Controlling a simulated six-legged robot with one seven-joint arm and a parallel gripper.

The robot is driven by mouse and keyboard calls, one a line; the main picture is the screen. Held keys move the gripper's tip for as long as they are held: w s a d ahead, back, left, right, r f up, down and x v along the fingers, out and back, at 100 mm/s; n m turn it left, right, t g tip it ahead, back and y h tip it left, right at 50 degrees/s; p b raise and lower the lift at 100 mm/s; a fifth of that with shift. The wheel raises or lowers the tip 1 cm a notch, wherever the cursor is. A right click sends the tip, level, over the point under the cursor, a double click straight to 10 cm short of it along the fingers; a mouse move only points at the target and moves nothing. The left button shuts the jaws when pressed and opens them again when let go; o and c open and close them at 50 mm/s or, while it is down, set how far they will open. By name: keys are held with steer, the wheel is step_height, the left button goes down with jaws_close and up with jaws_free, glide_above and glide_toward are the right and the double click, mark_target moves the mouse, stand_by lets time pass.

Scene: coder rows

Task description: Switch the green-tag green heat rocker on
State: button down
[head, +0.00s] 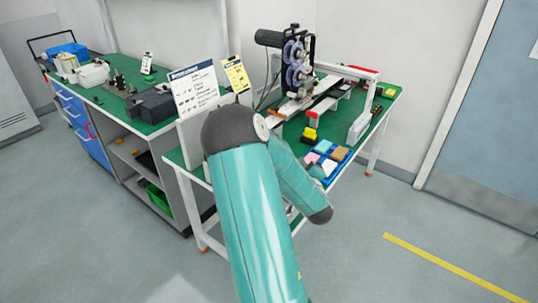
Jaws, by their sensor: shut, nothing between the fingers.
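The green-tag green heat rocker cannot be picked out at this size. A coder machine (297,62) with reels and a dark motor stands on the green-topped table. A small yellow-green item (389,92) lies at the table's far right end; I cannot tell what it is. My teal arm rises across the middle of the head view and bends down to the right, in front of the table's near edge. My gripper is hidden behind the arm or out of view.
A white sign (195,88) and a yellow card (236,74) stand left of the coder. A blue tray (327,160) with coloured pads lies near the front edge, by a yellow and black item (310,134). A second bench (100,92) stands left. The floor at right is clear.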

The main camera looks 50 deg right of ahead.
steer(key=shift+w, duration=0.1)
steer(key=w+f, duration=0.1)
steer(key=w, duration=0.7)
steer(key=shift+w+a+f, duration=0.25)
steer(key=shift+w+a, duration=0.1)
steer(key=shift+a, duration=0.05)
stand_by(1.8)
steer(key=shift+w, duration=0.4)
steer(key=shift+w+a+f, duration=0.1)
steer(key=shift+w, duration=0.35)
stand_by(0.5)
steer(key=shift+s, duration=0.15)
steer(key=shift+s, duration=0.7)
steer(key=shift+s, duration=0.15)
